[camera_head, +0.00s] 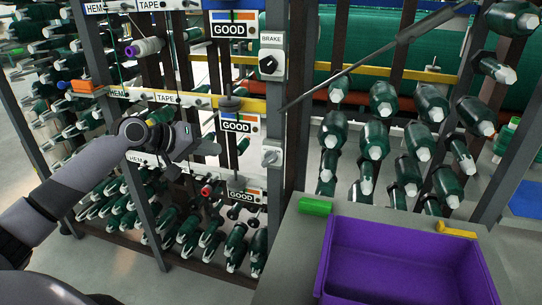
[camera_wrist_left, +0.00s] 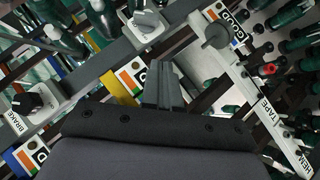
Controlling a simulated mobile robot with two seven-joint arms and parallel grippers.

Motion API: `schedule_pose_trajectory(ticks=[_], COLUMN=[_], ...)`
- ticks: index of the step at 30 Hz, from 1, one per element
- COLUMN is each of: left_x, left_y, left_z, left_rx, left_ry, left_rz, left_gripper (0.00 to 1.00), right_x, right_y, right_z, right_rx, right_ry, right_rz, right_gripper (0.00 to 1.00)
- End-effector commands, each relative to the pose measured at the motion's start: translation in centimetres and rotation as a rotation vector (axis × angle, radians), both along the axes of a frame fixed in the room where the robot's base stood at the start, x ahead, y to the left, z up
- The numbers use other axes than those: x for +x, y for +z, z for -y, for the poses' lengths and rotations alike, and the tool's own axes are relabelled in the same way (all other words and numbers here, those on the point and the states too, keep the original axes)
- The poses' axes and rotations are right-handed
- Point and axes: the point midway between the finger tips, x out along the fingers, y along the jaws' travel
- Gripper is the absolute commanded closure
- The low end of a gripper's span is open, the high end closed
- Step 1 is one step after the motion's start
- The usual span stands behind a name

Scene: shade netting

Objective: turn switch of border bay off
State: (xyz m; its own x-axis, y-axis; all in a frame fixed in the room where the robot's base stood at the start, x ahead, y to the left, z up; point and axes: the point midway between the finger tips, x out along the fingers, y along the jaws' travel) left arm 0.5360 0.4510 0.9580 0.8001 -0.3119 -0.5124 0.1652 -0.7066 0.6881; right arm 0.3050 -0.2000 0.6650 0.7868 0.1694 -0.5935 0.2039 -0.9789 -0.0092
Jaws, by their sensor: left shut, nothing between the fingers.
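Two switches sit on the dark upright post in the head view. The upper one, labelled BRAKE, has a black knob (camera_head: 268,65). The lower one has a grey knob (camera_head: 270,157) on a light plate. I can read no border label. My left gripper (camera_head: 208,147) is shut and empty, left of the lower switch and apart from it. In the left wrist view, the shut fingers (camera_wrist_left: 163,88) point toward the post. There the grey knob (camera_wrist_left: 147,22) is at the top, and the black BRAKE knob (camera_wrist_left: 27,101) is at the left. My right gripper is not in view.
Racks of green bobbins (camera_head: 375,140) stand at both sides. GOOD signs (camera_head: 234,30) and rails marked TAPE and HEM (camera_head: 165,97) cross near my left arm. A grey table with a purple bin (camera_head: 405,230), a green block (camera_head: 315,206) and a yellow piece (camera_head: 456,229) is front right.

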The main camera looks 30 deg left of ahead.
Motion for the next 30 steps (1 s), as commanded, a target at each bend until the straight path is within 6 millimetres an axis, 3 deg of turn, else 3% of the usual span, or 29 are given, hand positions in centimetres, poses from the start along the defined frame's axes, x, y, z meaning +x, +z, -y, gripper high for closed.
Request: schedule_pose_trajectory(ticks=[5,17,23,30], left_x=[0.0,0.3,1.8,4.9], left_y=[1.5,1.4,0.6,-1.4], left_z=[-0.5,-0.4,0.2,1.5], left_rx=[-0.027,-0.029,-0.031,-0.032], left_ry=[0.006,0.006,0.005,0.006], left_rz=[0.003,0.004,0.005,0.006], left_gripper=[1.0,1.0,1.0,1.0], right_x=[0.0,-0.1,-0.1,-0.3], right_y=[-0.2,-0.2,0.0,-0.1], right_z=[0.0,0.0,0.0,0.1], right_rx=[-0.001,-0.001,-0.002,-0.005], right_ry=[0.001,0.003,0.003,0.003], right_rz=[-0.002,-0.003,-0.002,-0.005], right_gripper=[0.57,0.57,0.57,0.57])
